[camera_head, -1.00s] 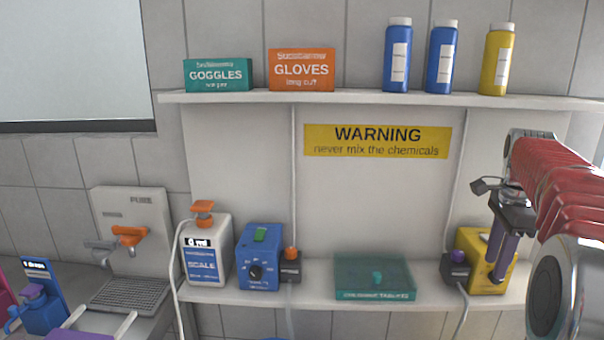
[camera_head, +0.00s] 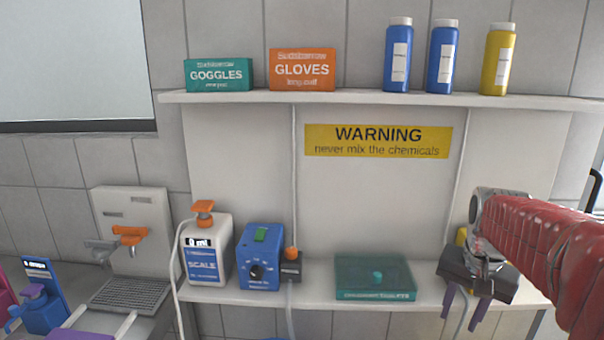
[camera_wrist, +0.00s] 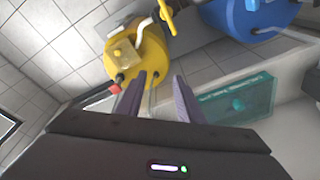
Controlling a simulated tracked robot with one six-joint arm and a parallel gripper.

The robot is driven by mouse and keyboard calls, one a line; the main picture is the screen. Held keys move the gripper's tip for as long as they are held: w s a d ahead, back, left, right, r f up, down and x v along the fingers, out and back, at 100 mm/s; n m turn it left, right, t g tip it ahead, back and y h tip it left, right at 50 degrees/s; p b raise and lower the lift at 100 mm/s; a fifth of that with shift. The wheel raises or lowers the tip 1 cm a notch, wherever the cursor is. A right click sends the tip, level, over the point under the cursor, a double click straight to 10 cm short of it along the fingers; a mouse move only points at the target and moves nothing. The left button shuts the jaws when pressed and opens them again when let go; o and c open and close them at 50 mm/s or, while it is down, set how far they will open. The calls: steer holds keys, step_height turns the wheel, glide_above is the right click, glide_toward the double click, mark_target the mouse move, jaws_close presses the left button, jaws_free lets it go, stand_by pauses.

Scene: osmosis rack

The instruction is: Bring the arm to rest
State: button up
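My gripper (camera_head: 466,302) is at the right of the head view, in front of the right end of the lower shelf. Its two purple fingers point downward and stand apart, with nothing between them. In the wrist view my gripper (camera_wrist: 154,98) shows the same parted, empty fingers. My red-sleeved arm reaches in from the right edge. The gripper's body hides most of a yellow unit (camera_head: 461,236) on the lower shelf.
The lower shelf (camera_head: 318,293) holds a scale bottle (camera_head: 206,262), a blue dosing unit (camera_head: 259,272) and a teal tablet box (camera_head: 374,292). Bottles stand on the upper shelf (camera_head: 345,98). The wrist view shows a yellow drum (camera_wrist: 140,55) and a blue drum (camera_wrist: 248,14) below.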

steer(key=s+a+n+t, duration=0.3)
steer(key=s+a+n, duration=0.4)
steer(key=s+a, duration=0.8)
steer(key=shift+s+a+f+n+t+y, duration=0.3)
steer(key=shift+s+a+f+t, duration=0.05)
steer(key=shift+s+a+t, duration=0.1)
steer(key=shift+s, duration=0.1)
steer(key=shift+c, duration=0.4)
